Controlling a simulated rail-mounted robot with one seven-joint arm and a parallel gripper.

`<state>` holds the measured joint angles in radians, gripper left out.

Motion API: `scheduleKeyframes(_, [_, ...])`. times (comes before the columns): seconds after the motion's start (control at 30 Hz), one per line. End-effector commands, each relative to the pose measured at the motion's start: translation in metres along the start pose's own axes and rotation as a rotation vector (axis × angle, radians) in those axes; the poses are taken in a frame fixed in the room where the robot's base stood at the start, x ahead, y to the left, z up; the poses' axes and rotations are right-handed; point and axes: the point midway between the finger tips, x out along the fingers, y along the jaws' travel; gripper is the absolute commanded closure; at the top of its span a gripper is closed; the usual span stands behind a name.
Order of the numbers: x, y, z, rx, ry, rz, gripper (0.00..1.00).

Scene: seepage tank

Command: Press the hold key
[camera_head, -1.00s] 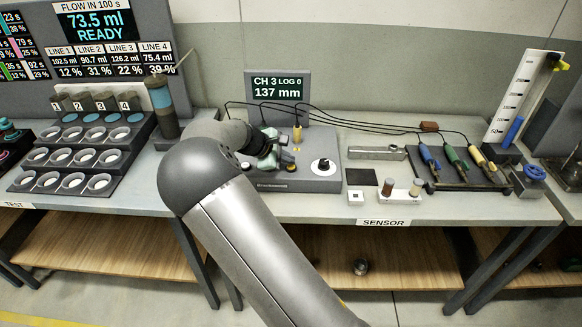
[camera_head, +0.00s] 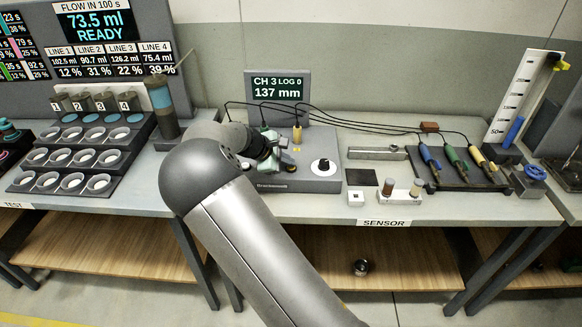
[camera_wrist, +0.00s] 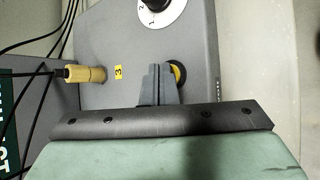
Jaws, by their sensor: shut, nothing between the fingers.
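The grey instrument box (camera_head: 319,181) carries a round dark key with a yellow ring, partly behind my fingers in the wrist view (camera_wrist: 179,74). Its label is not legible, so I cannot confirm that it is the hold key. My gripper (camera_wrist: 158,70) is shut and empty, its fingertips over the box right beside this key. I cannot tell whether they touch anything. In the head view my gripper (camera_head: 273,160) is over the box's left part, partly hidden by my arm. The display (camera_head: 278,89) behind reads CH 3, LOG 0, 137 mm.
A white rotary dial (camera_wrist: 161,12) is on the same box, beyond my fingers. A brass plug (camera_wrist: 85,74) with a black cable stands by the yellow 3 label. A tray of coloured probes (camera_head: 455,170) lies to the right. Black cables arch behind the box.

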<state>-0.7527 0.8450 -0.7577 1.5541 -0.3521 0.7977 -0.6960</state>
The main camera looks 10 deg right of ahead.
Motion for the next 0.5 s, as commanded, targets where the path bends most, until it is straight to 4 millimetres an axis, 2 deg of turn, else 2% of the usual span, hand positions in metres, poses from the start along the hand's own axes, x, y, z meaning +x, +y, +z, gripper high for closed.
scheduleKeyframes(0.5, [-0.0015,0.001,0.0012,0.0,0.0,-0.001,1.0])
